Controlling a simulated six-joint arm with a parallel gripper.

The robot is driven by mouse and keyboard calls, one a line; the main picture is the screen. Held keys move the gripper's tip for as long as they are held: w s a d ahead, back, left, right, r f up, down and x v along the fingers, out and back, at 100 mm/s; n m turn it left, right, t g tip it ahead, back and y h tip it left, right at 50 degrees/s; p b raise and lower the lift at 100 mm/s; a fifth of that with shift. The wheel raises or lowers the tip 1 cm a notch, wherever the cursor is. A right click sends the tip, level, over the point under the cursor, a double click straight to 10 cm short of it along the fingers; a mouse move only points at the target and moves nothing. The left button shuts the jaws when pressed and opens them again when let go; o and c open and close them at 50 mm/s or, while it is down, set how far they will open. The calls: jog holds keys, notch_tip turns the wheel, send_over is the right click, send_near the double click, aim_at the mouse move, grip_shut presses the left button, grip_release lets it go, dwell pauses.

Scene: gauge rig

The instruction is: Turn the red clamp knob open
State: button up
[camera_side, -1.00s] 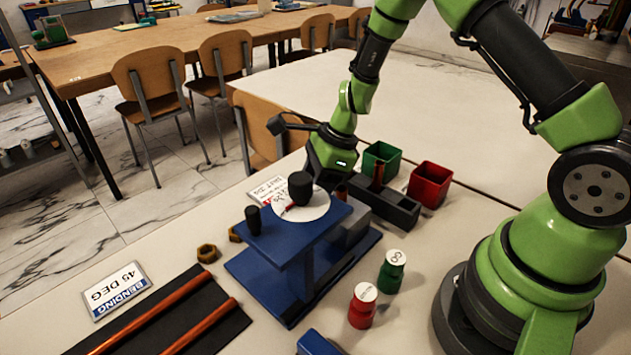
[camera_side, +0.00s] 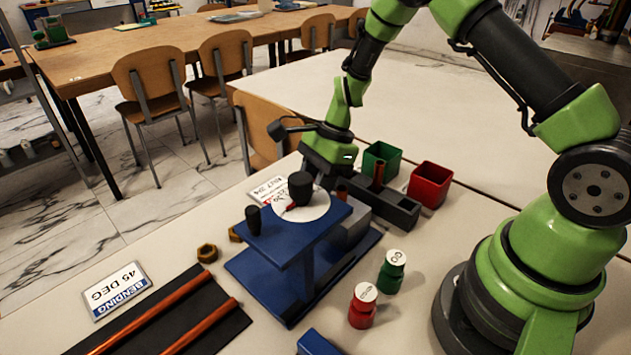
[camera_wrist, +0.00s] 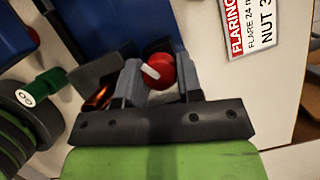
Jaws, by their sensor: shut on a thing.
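The red clamp knob (camera_wrist: 162,68), with a white stripe on it, shows in the wrist view. It sits between the two grey fingers of my gripper (camera_wrist: 158,82), which are shut on it. The white stripe slants across the side of the knob. In the side view my gripper (camera_side: 322,178) is low behind the blue bending rig (camera_side: 300,245), at the grey clamp area. The fingertips and the knob are hidden there by the rig and its black post. A copper piece (camera_wrist: 100,97) shows beside the left finger in the wrist view.
A white disc (camera_side: 315,210) and black posts top the rig. A grey block (camera_side: 390,207), green bin (camera_side: 381,160) and red bin (camera_side: 428,184) stand behind. Red (camera_side: 362,306) and green (camera_side: 391,272) bottles stand in front. Copper tubes (camera_side: 170,305) lie at left.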

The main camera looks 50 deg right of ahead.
jog(key=n+g, duration=0.2)
jog(key=n, duration=0.3)
jog(key=shift+w+n, duration=0.1)
jog(key=shift+n, duration=0.2)
jog(key=n+g, duration=0.1)
jog(key=n, duration=0.2)
jog(key=n+g+h, duration=0.1)
jog(key=n, duration=0.1)
jog(key=shift+n, duration=0.4)
jog(key=o, duration=0.6)
jog(key=v, duration=1)
jog(key=shift+w+a, duration=0.15)
jog(key=shift+r, duration=0.1)
